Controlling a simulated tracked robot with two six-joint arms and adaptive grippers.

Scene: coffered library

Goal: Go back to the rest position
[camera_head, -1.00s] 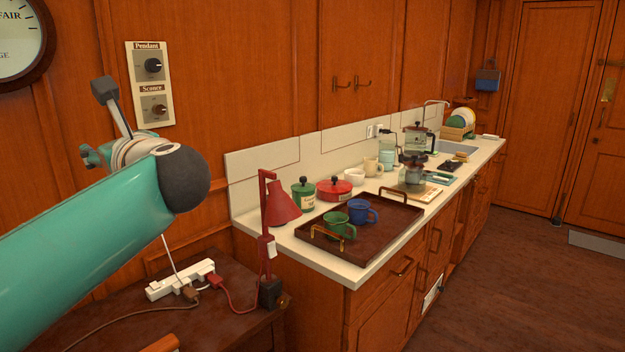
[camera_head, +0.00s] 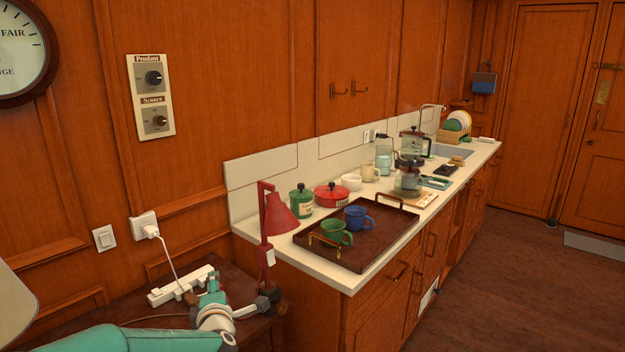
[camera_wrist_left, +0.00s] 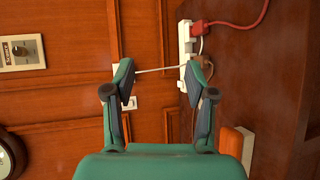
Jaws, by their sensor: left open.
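My left arm (camera_head: 130,340) comes in low from the left in the head view. Its wrist (camera_head: 216,318) is low over the dark side table, in front of the white power strip (camera_head: 182,286) and beside the red lamp (camera_head: 276,215). In the left wrist view my left gripper (camera_wrist_left: 160,86) is open, with nothing between its fingers. The power strip (camera_wrist_left: 186,45) shows beyond one finger, and the wooden wall fills much of the view. My right gripper is not in view.
A counter (camera_head: 350,282) runs along the wall to the right. On it a tray (camera_head: 350,258) holds a green mug (camera_head: 336,232) and a blue mug (camera_head: 357,218). A red plug and cable (camera_wrist_left: 215,27) run from the strip. The floor (camera_head: 500,285) at right is clear.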

